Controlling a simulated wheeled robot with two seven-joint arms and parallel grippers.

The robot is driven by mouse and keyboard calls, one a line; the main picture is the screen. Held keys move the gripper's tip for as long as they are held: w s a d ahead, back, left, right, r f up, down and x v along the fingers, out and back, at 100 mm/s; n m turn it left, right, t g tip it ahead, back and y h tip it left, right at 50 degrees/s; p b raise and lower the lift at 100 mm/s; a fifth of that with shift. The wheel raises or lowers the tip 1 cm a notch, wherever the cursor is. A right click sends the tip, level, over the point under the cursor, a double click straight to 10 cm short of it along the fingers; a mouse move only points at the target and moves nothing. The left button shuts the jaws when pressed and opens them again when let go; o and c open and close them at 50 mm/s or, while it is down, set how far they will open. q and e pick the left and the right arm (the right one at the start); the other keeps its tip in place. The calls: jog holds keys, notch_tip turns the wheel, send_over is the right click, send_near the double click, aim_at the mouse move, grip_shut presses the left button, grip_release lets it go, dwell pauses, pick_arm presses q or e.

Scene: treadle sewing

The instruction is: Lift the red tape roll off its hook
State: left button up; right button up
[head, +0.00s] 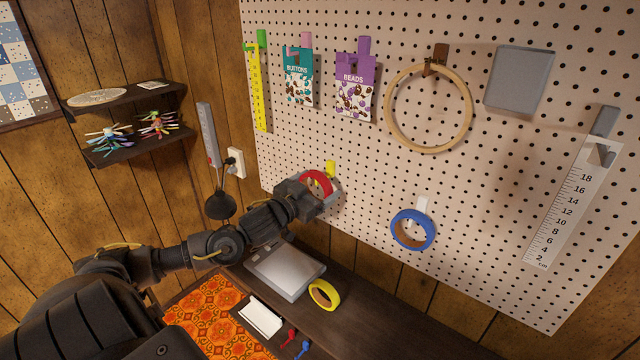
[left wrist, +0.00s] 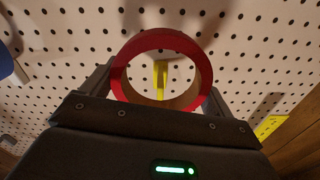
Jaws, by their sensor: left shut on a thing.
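The red tape roll (head: 318,178) is at the lower left part of the pegboard, just below and left of a yellow hook (head: 330,168). My left gripper (head: 314,194) is shut on the roll and partly hides it in the head view. In the left wrist view the red roll (left wrist: 120,72) sits between the two fingers, its open middle facing the camera. The yellow hook (left wrist: 160,76) shows through that opening. I cannot tell whether the roll rests on the hook. My right gripper is not in view.
A blue tape roll (head: 400,238) hangs to the right, and a wooden hoop (head: 389,108) hangs above. Beads (head: 355,82) and buttons (head: 298,85) packets hang higher up. Below is a dark table (head: 375,330) with a yellow roll (head: 321,302) and a grey box (head: 285,268).

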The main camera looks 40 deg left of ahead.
pick_arm(q)
jog(key=s+p, duration=0.2)
jog(key=s, duration=0.5)
dwell(0.7)
